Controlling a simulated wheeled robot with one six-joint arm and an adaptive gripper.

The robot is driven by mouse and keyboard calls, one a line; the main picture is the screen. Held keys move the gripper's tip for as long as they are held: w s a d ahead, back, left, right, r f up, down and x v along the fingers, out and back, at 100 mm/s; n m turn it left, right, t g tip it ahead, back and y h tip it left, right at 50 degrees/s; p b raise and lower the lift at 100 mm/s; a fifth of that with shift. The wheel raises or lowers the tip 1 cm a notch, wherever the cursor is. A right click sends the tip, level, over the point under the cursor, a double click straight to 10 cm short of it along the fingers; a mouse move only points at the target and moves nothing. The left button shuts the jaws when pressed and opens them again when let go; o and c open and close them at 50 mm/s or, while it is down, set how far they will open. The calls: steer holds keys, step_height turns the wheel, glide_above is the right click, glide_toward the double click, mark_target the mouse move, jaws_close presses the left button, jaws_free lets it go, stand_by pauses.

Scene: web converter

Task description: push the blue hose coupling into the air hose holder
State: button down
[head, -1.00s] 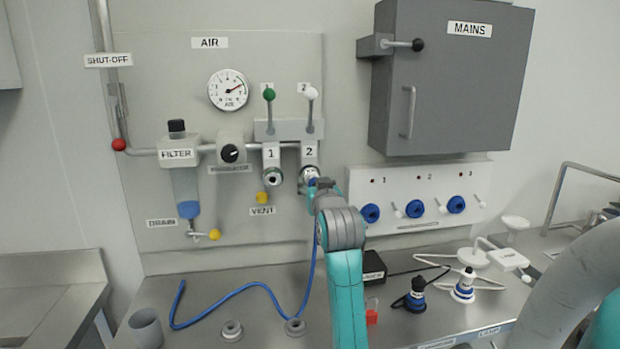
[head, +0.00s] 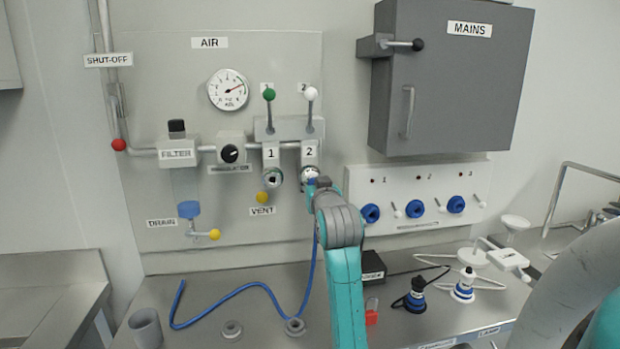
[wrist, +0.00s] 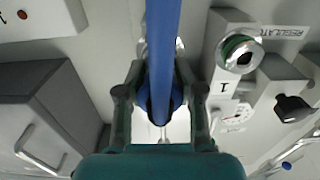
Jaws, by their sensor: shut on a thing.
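My gripper (head: 313,182) is at air outlet 2 on the wall panel, with its fingers closed around the blue hose coupling. In the wrist view my gripper (wrist: 160,98) has a finger on each side of the coupling (wrist: 176,97), and the blue hose (wrist: 163,45) crosses in front of it. The hose (head: 250,286) hangs from the outlet and curls over the bench. Two grey ring-shaped holders (head: 231,330) (head: 295,327) sit on the bench; no label shows which is the air hose holder. The coupling's front end is hidden, so I cannot tell whether it is seated in outlet 2.
Outlet 1 (head: 272,177) is just left of my gripper, with the yellow vent knob (head: 262,197) below. A grey cup (head: 146,328) stands at the bench's left. Blue sockets (head: 413,209), a black box (head: 372,268) and plugs (head: 415,296) lie to the right.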

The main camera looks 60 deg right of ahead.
steer(key=shift+s+a, duration=0.1)
steer(key=v, duration=0.7)
steer(key=shift+s+a, duration=0.25)
stand_by(0.9)
steer(key=shift+w, duration=0.1)
